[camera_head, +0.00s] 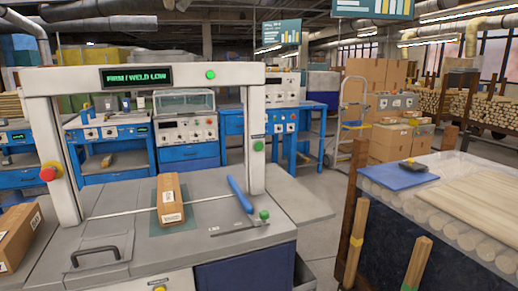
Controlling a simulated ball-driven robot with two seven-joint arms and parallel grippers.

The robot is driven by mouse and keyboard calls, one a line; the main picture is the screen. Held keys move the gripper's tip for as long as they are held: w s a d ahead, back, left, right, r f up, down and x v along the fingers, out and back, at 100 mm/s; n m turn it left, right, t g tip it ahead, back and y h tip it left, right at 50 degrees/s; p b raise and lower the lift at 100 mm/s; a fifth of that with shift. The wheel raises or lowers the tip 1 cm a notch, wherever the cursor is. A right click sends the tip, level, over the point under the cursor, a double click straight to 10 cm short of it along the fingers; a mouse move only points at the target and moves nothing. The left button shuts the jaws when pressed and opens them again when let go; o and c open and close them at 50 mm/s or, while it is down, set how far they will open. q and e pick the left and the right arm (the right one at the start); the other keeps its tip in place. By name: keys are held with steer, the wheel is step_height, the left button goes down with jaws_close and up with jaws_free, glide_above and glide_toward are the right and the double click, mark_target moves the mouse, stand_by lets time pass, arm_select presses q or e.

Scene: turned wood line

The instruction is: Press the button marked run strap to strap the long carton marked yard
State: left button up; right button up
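A long brown carton (171,201) with white labels lies on the grey top of the strapping machine (110,205), under its arch. A pale strap line runs across the top at the carton. The carton's marking is too small to read. A green button (258,146) with a small unreadable label sits on the arch's right post. Another green button or lamp (210,74) is on the crossbar. A red mushroom button (48,172) is on the left post, and a yellow button (160,289) on the front. Neither of my grippers is in view.
The crossbar's display (137,77) shows green text, seemingly "FIRM / WELD LOW". A second carton (17,238) lies at the left edge. Wooden posts (354,247) stand at right.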

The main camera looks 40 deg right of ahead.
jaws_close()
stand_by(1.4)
